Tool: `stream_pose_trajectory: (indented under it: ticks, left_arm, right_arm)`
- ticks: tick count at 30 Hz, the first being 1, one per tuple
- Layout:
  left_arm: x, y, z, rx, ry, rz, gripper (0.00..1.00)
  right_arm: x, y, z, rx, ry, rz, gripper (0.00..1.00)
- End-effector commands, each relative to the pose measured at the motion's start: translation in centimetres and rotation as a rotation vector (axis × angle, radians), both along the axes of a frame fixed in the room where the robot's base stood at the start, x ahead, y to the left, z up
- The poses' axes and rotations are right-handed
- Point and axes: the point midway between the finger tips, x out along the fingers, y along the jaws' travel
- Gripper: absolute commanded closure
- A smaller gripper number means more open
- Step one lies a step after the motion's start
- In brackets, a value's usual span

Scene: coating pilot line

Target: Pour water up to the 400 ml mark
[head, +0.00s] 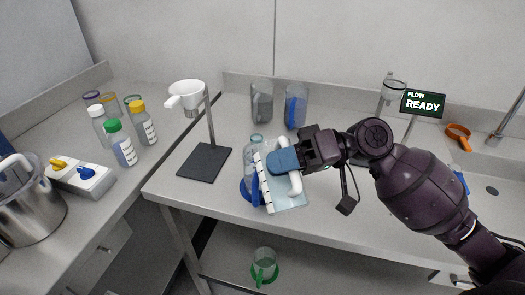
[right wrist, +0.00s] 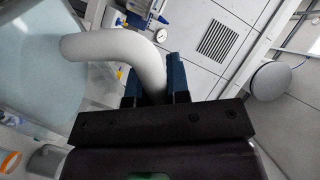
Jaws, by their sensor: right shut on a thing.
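My right gripper (head: 286,160) is shut on the white handle (head: 295,185) of a pale blue translucent jug (head: 284,196). The jug has a white strip with dark tick marks along its left edge and looks tilted. In the right wrist view the curved white handle (right wrist: 115,46) runs between the blue fingertips (right wrist: 157,80), with the pale jug body (right wrist: 35,75) at left. A clear vessel (head: 252,150) with blue parts stands on the bench just behind and left of the jug, partly hidden by it. I cannot make out its water level or any flow. My left gripper is not in view.
A white funnel-like cup (head: 187,94) is on a stand left of the jug. Two more jugs, grey (head: 262,102) and blue (head: 296,106), stand by the back wall. A sign (head: 423,103) reads "FLOW READY". A green-handled jug (head: 264,264) is below the bench.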

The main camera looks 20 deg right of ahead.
Motion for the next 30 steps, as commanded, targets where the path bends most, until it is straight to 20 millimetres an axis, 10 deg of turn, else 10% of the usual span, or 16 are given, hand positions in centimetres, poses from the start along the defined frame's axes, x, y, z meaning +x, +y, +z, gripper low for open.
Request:
stream_pose_trajectory:
  ticks: [13, 30]
  left_arm:
    - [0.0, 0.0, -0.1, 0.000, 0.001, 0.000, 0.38]
    - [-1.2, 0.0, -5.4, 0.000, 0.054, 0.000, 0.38]
  right_arm:
    - [0.0, 0.0, 0.0, 0.001, -0.003, 0.000, 1.00]
    - [-1.5, 0.0, -2.7, 0.000, -0.209, 0.000, 1.00]
